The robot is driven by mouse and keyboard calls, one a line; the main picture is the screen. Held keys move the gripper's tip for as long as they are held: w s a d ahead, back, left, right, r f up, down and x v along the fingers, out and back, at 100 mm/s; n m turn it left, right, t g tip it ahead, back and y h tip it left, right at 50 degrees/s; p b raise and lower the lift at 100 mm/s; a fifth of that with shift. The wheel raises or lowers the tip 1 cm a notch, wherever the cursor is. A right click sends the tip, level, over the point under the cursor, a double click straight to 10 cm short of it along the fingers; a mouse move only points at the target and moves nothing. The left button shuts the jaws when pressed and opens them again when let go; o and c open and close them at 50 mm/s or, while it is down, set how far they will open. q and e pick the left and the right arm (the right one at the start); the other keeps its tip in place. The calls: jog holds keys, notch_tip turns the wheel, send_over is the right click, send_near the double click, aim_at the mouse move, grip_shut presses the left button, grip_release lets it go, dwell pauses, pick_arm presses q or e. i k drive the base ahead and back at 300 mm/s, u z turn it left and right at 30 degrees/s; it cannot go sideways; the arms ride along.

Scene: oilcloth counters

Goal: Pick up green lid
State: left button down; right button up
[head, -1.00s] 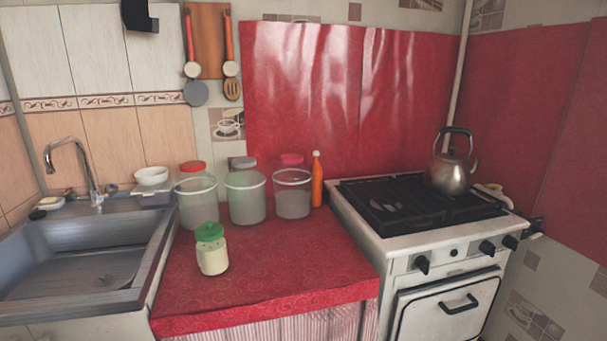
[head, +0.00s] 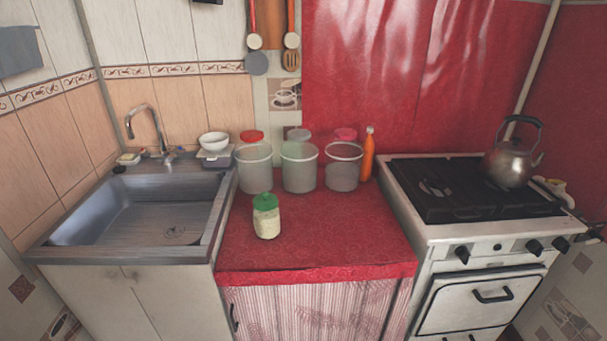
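The green lid (head: 265,201) sits on a small glass jar (head: 267,224) with pale contents. The jar stands upright on the red oilcloth counter (head: 330,240), left of the counter's middle and in front of the larger containers. Neither of my grippers shows in the head view.
Several translucent containers (head: 300,169) stand behind the jar, with red, grey and pink lids at their backs. An orange bottle (head: 367,156) stands to their right. The sink (head: 140,215) is at left, the stove (head: 440,190) with a kettle (head: 512,160) at right. The front right counter is clear.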

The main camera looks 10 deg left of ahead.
aim_at(264, 202)
jog(key=z, duration=1.55)
jog(key=i, duration=1.45)
jog(key=u, duration=2)
